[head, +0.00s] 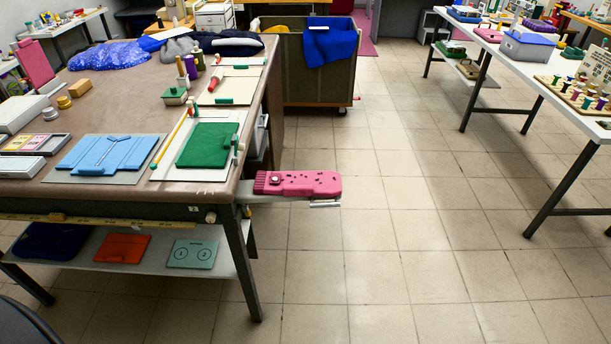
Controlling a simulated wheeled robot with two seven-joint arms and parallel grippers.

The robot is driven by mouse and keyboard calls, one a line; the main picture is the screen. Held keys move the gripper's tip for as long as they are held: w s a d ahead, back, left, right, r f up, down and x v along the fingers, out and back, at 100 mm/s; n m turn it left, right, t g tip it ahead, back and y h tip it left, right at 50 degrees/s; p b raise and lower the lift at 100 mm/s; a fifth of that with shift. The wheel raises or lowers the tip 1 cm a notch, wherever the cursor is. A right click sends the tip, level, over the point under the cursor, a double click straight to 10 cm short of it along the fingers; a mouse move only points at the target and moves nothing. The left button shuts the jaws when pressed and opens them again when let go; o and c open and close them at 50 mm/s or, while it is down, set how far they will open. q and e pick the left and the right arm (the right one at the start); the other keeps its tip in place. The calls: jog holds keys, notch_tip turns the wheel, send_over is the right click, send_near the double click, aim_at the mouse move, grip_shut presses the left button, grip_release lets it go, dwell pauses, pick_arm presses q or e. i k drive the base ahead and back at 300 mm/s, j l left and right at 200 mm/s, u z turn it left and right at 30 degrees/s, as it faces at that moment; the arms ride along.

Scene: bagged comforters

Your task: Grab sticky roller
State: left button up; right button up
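I cannot pick out a sticky roller for certain. A small red-handled tool (215,80) lies on a pale board near the back right of the brown table (60,205); it is too small to tell whether it is a roller. A white-and-green rod-shaped thing (236,150) lies along the table's right edge beside a green folded cloth (206,144). Neither of my grippers shows in the head view.
A pink padded board (298,184) juts from the table's front right corner. Purple bottles (189,66) stand near the back. A bin with blue cloth (330,44) stands behind. The tiled floor (400,230) is clear towards the white table (560,100) at right.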

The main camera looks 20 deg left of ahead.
aim_at(216, 78)
jog(key=i+l+z, duration=0.2)
jog(key=i+z, duration=0.15)
jog(key=i, duration=0.65)
jog(key=i+z, duration=0.3)
jog(key=i, duration=0.7)
jog(key=i+u, duration=0.75)
jog(key=i+l+u, duration=0.15)
jog(key=u, duration=0.25)
jog(key=i+l+u, duration=0.25)
jog(key=u, duration=0.15)
jog(key=i+l, duration=0.05)
jog(key=i, duration=0.05)
